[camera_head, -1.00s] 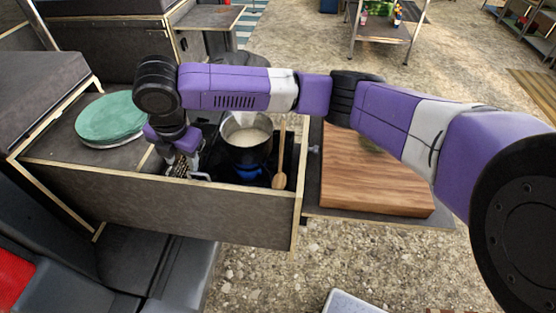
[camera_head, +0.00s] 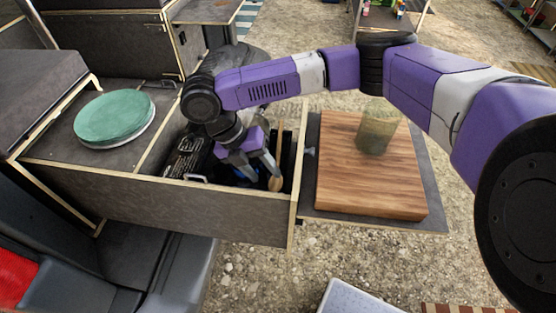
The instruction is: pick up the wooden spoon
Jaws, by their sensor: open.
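The wooden spoon (camera_head: 276,183) stands at the right end of the open kitchen drawer, its bowl low and its thin handle rising behind. My gripper (camera_head: 266,177) is open, pointing down at the spoon's bowl. Its right finger is close to the spoon; I cannot tell whether they touch or whether the spoon is between the fingers. The arm and gripper hide the pot on the stove; only a little blue (camera_head: 240,174) of the stove area shows below the gripper.
The drawer's front wall (camera_head: 160,207) and right wall bound the space around the gripper. A wooden cutting board (camera_head: 365,185) with a greenish glass jar (camera_head: 377,130) on it lies to the right. A green round lid (camera_head: 114,117) sits on the left counter.

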